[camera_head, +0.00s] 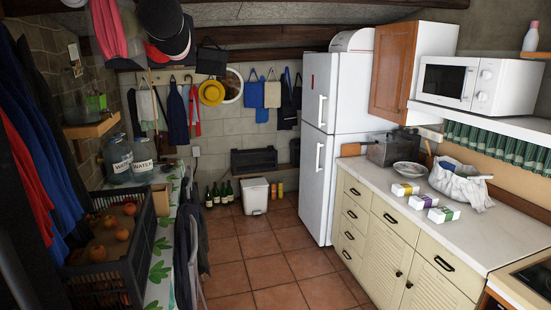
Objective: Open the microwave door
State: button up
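A white microwave (481,84) stands on a white wall shelf at the upper right. Its door (446,81), with a dark window, is on the left part of its front and appears closed. A panel with two round knobs (484,86) is to the right of the door. My gripper is not in view, so its place relative to the microwave cannot be told.
Below the microwave, a counter (395,180) holds several small boxes, a bowl (409,169) and a white bag (462,184). A white fridge (333,135) stands beyond it. A black crate (140,240) stands at left. The tiled floor (258,262) between is mostly clear.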

aim_at(445, 81)
jog(key=k+j, duration=0.1)
jog(key=i+l, duration=0.25)
jog(key=i, duration=0.3)
jog(key=i+l+z, duration=0.1)
jog(key=i+l, duration=0.15)
jog(key=i, duration=0.25)
jog(key=i+l, duration=0.25)
jog(key=i, duration=0.3)
jog(key=z, duration=0.05)
